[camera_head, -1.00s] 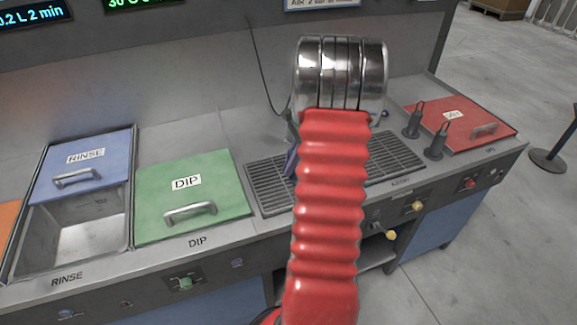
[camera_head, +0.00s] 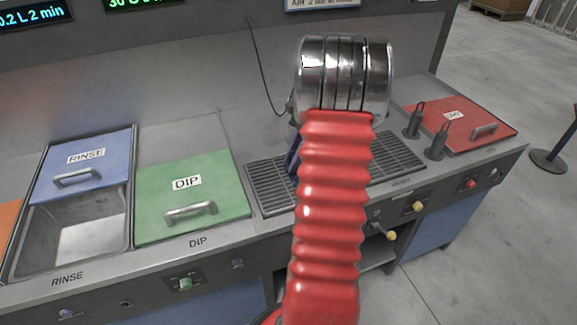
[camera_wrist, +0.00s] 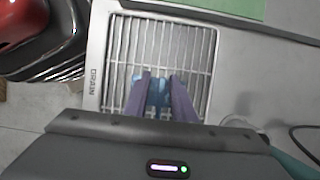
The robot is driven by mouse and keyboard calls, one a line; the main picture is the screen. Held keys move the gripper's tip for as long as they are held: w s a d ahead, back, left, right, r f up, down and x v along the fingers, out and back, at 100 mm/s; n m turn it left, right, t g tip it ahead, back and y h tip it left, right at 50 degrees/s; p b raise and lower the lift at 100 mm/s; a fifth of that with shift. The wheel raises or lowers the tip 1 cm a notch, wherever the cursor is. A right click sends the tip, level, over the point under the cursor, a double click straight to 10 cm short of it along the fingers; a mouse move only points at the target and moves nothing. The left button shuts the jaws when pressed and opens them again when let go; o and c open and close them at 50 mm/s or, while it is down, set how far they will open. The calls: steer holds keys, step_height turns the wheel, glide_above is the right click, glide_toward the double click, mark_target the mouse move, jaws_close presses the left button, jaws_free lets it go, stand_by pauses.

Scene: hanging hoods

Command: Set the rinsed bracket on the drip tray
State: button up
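The drip tray is a slotted metal grating (camera_head: 268,188) in the counter, marked DRAIN in the wrist view (camera_wrist: 118,45). My gripper (camera_wrist: 159,76) points at the grating, with its two purple fingers apart. A small blue piece (camera_wrist: 158,93), seemingly the bracket, fills the gap between the fingers, and some blue shows outside them. I cannot tell whether the fingers press on it or whether it touches the grating. In the head view my red-sleeved arm hides most of the gripper; a dark purple-blue part shows at its left edge, over the grating.
Left of the tray are the green DIP lid (camera_head: 188,190) and the partly open RINSE basin (camera_head: 85,240) with its blue lid (camera_head: 82,168). To the right stand two dark upright handles (camera_head: 437,142) and a red lid (camera_head: 462,122). A thin cable (camera_head: 258,65) hangs behind.

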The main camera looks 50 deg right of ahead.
steer(key=v, duration=0.9)
steer(key=shift+r, duration=0.15)
steer(key=shift+s+d+r, duration=0.1)
steer(key=shift+s+r, duration=0.05)
steer(key=shift+r, duration=0.1)
